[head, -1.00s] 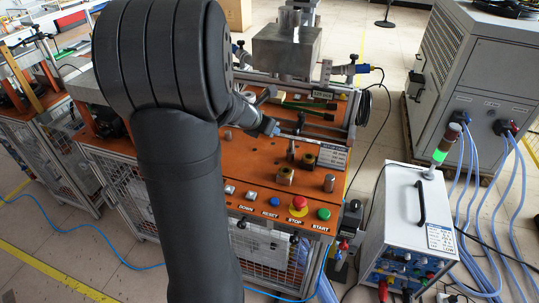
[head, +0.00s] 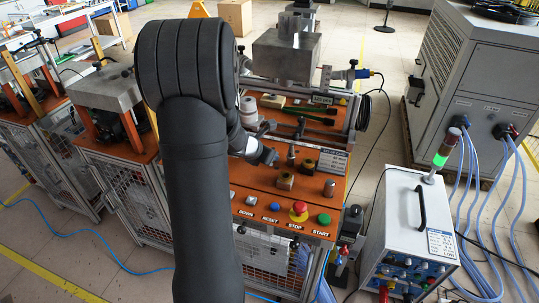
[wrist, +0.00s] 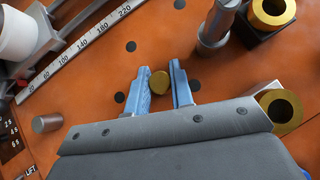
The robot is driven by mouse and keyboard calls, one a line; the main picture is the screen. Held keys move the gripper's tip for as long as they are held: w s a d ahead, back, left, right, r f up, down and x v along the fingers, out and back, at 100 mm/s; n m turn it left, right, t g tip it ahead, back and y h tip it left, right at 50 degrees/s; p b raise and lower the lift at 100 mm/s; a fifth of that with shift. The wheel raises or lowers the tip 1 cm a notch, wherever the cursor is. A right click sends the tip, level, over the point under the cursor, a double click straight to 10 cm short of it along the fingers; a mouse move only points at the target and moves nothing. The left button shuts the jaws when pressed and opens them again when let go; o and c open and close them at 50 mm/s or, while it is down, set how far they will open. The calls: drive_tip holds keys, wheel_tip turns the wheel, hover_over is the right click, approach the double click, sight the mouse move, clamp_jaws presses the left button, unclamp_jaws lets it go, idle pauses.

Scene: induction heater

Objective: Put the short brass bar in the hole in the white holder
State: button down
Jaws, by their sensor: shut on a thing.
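The short brass bar (wrist: 159,82) shows in the wrist view as a round gold end between the blue fingertips. My gripper (wrist: 163,84) is shut on it, above the orange bench top. In the head view my gripper (head: 269,157) is over the right part of the bench, and the bar cannot be made out there. The white holder (head: 249,112) stands behind and left of my gripper, partly hidden by my arm. In the wrist view it is cut off at the upper left (wrist: 14,36); its hole is not visible.
Two brass rings in dark blocks (head: 285,182) (head: 308,166) and steel cylinders (head: 291,155) (head: 329,188) stand close to the right of my gripper. Push buttons (head: 299,209) line the front edge. A ruler (wrist: 90,37) lies beside the holder.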

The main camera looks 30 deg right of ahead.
drive_tip(key=c, duration=1.3)
unclamp_jaws()
drive_tip(key=shift+f, duration=0.1)
drive_tip(key=shift+o, duration=0.2)
drive_tip(key=shift+r, duration=0.25)
drive_tip(key=shift+o, duration=0.5)
drive_tip(key=v, duration=1.2)
